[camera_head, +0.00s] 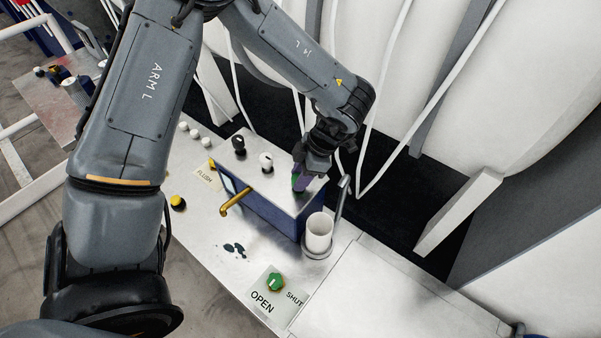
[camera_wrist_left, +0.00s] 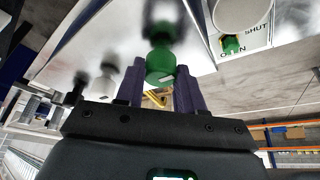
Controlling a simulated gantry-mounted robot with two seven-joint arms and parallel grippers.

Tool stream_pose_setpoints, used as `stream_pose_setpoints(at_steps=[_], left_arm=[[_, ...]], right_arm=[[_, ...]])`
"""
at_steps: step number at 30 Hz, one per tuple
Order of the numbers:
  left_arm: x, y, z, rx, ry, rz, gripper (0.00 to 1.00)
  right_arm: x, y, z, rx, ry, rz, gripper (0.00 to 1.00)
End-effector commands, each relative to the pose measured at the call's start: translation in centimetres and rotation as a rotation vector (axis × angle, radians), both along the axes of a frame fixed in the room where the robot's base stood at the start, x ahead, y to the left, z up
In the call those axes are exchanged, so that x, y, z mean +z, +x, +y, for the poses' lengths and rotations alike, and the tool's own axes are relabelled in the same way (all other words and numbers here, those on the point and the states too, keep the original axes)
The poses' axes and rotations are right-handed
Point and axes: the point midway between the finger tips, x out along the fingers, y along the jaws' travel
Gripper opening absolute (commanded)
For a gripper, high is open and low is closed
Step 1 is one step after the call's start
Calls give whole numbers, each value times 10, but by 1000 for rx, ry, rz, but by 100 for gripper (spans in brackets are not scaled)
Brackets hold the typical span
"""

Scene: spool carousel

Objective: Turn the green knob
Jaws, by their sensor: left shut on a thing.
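A green knob (camera_head: 297,183) stands on top of a blue box with a metal lid (camera_head: 250,172); my fingers partly cover it. It also shows in the wrist view (camera_wrist_left: 160,66) between two purple fingers. My left gripper (camera_head: 304,179) comes down on this knob from above and is shut on it. A second green knob (camera_head: 275,281) sits on a plate marked OPEN and SHUT at the front of the bench. It also shows in the wrist view (camera_wrist_left: 231,45), apart from the fingers. My right gripper is not in view.
A black knob (camera_head: 239,145) and a white knob (camera_head: 266,161) stand in line on the lid. A brass spout (camera_head: 236,203) sticks out in front. A white cup (camera_head: 319,234) stands right of the box. A yellow button (camera_head: 178,203) is at left. Bare metal surrounds a dark spill.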

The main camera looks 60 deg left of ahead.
Motion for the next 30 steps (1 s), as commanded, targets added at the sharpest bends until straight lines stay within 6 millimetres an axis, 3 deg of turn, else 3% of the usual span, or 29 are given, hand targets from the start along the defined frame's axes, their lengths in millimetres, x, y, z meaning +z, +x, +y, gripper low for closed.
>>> stream_pose_setpoints(at_steps=[17,18,21,22,30], left_arm=[[0,0,0,-30,0,-1,7],[0,0,0,-30,0,-1,43],[0,0,0,-30,0,0,59],[0,0,0,-29,0,0,62],[0,0,0,-29,0,0,62]], right_arm=[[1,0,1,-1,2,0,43],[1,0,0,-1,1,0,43],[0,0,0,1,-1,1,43],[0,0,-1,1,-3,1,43],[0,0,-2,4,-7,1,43]])
